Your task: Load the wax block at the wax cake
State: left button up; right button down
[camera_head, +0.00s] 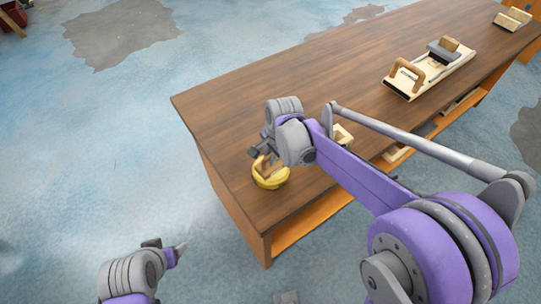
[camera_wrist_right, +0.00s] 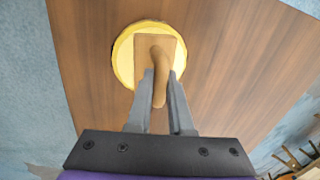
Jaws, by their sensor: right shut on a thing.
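The yellow round wax cake (camera_head: 270,182) lies on the near left end of the wooden table. It also shows in the wrist view (camera_wrist_right: 123,58). The wax block, a brown block with a curved wooden handle (camera_wrist_right: 158,90), is over the cake in the wrist view. In the head view, the block (camera_head: 265,167) is partly hidden by my gripper. My right gripper (camera_wrist_right: 161,78) is shut on the handle. Whether the block's underside touches the wax cannot be told. My left gripper (camera_head: 168,250) is low at the bottom left, away from the table; its jaw opening is unclear.
The brown table (camera_head: 230,110) has clear space behind and left of the cake. A pale wooden piece (camera_head: 343,134) is partly behind my right arm. A wooden plane-like tool (camera_head: 400,82) with a grey block (camera_head: 443,52) stands farther right. Another wooden piece (camera_head: 513,20) is at the far end.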

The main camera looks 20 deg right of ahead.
aim_at(270, 155)
jog(key=shift+w+a+p+v, duration=0.1)
jog(key=shift+w+p+v, duration=0.1)
jog(key=shift+p+v, duration=0.7)
jog(key=shift+w+a+p+v, duration=0.1)
jog(key=shift+w+p+v, duration=0.2)
jog(key=shift+v, duration=1.1)
jog(key=shift+w+a+p+v, duration=0.15)
jog(key=shift+p+v, duration=0.55)
jog(key=shift+v, duration=0.45)
pick_arm(q)
jog(key=r, duration=0.1)
jog(key=w+r, duration=0.1)
jog(key=r, duration=0.1)
jog(key=w+r, duration=0.1)
jog(key=r, duration=0.1)
pick_arm(e)
jog(key=shift+r, duration=0.1)
pick_arm(q)
jog(key=shift+s, duration=0.15)
